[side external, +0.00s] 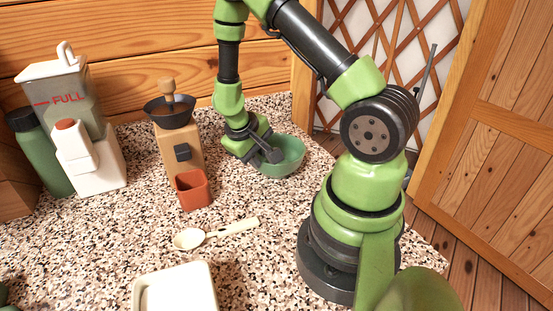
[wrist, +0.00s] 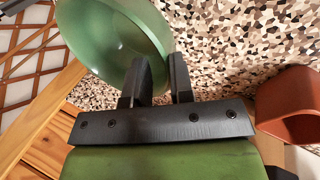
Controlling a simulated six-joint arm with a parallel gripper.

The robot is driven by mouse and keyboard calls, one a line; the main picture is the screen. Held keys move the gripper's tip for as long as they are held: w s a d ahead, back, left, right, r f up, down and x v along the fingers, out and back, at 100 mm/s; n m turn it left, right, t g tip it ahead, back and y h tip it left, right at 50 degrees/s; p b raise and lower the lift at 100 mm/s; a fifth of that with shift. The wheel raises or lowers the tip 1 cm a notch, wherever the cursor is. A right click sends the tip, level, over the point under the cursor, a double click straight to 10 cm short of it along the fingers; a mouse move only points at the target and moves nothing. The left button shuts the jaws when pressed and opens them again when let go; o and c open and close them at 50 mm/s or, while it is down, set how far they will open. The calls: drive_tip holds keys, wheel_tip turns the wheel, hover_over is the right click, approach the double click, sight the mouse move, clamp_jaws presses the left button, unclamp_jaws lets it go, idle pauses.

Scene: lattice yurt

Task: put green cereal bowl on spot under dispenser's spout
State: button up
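The green cereal bowl (side external: 284,155) sits upright on the speckled counter, right of the coffee grinder. My gripper (side external: 262,156) is low at the bowl's left edge. In the wrist view, the bowl (wrist: 105,38) is at the upper left. My gripper's two black fingers (wrist: 160,78) stand apart there, with the bowl's near edge reaching into the gap; I see no clear contact. The dispenser (side external: 75,115), with a white lid, a clear hopper marked FULL and a white front, stands at the far left. The spot under its spout cannot be made out.
A wooden coffee grinder (side external: 178,135) and a terracotta cup (side external: 193,190) stand between dispenser and bowl. A dark green bottle (side external: 38,150) is beside the dispenser. A cream spoon (side external: 215,234) and a white tray (side external: 176,288) lie in front. Counter left of the spoon is clear.

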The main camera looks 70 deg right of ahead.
sight(266, 173)
drive_tip(key=shift+x, duration=2.5)
drive_tip(key=shift+a, duration=0.1)
clamp_jaws()
